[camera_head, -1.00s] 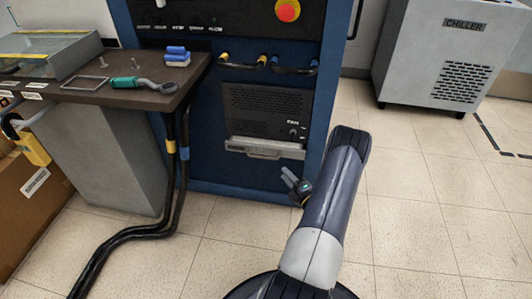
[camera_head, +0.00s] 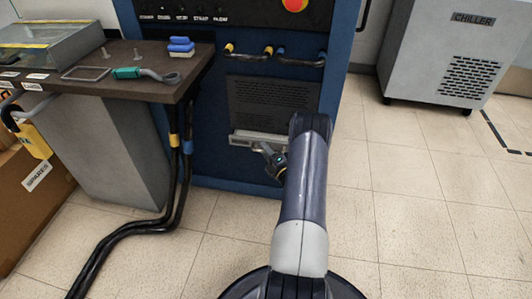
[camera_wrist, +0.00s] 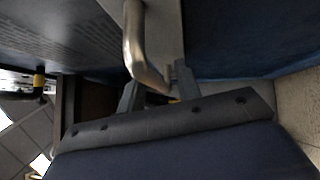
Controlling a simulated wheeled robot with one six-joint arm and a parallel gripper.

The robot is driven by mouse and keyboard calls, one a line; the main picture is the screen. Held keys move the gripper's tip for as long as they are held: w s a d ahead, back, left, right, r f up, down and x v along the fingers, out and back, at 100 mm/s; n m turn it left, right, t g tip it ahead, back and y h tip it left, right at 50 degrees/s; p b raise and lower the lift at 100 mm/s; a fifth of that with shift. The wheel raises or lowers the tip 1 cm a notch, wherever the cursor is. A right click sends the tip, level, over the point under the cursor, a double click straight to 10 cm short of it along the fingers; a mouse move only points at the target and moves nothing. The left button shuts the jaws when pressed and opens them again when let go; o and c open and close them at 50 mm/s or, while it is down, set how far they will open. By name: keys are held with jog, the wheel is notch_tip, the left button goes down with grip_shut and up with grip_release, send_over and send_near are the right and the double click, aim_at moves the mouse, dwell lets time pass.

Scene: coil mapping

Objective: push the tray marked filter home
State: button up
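The tray (camera_head: 243,138) shows as a light grey front with a handle, low on the blue cabinet under a dark vented panel. It sticks out a little from the cabinet; its label is not readable. My gripper (camera_head: 267,150) is at the right part of the tray front, with my arm hiding what lies to its right. In the wrist view the tray's metal handle (camera_wrist: 144,52) reaches down between the two fingers of my gripper (camera_wrist: 157,90). The fingers are apart; I cannot tell whether either touches the handle.
The blue cabinet (camera_head: 210,150) has cable loops and a red button above. A brown bench (camera_head: 130,92) with small tools stands at left, thick black cables (camera_head: 110,240) running down to the floor. A grey chiller (camera_head: 440,50) stands at right.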

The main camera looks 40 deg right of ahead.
jog(key=shift+c, duration=0.4)
grip_shut()
